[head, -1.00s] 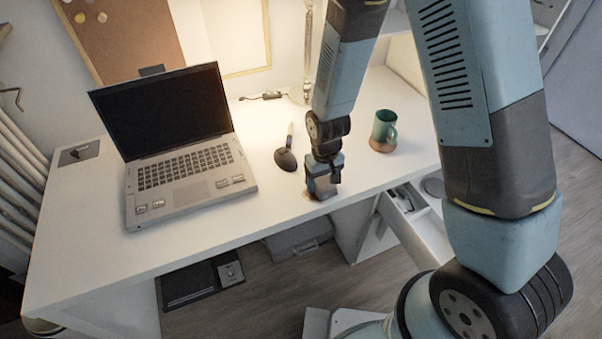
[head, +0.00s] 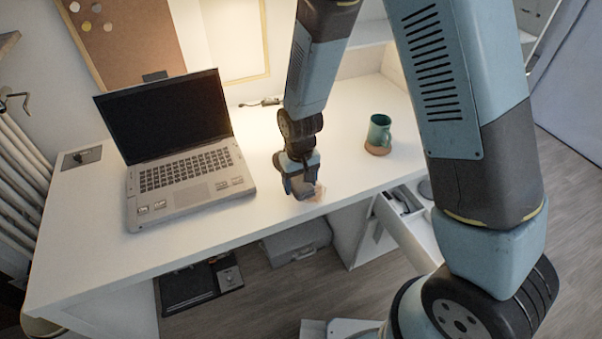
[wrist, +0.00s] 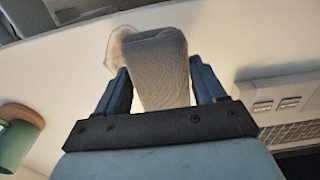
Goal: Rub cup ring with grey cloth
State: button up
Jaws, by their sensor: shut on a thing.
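The grey cloth (wrist: 160,65) is a folded pad between the two fingers of my gripper (wrist: 160,85) in the wrist view. My gripper, also in the head view (head: 303,186), is shut on it, low at the desk's front edge. The cup ring (head: 318,193) is a faint brownish stain just right of the gripper in the head view. In the wrist view the ring (wrist: 117,46) shows as a pale brown curve beside the cloth, partly hidden under it. Whether the cloth presses on the desk is hard to tell.
A green mug (head: 380,130) with a brown base stands right of my gripper. An open laptop (head: 185,165) is on the left. A drawer (head: 412,220) is open below the desk's right side. The white desk (head: 345,130) is clear between gripper and mug.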

aim_at(301, 180)
jog(key=shift+r, duration=2.1)
jog(key=shift+w, duration=0.15)
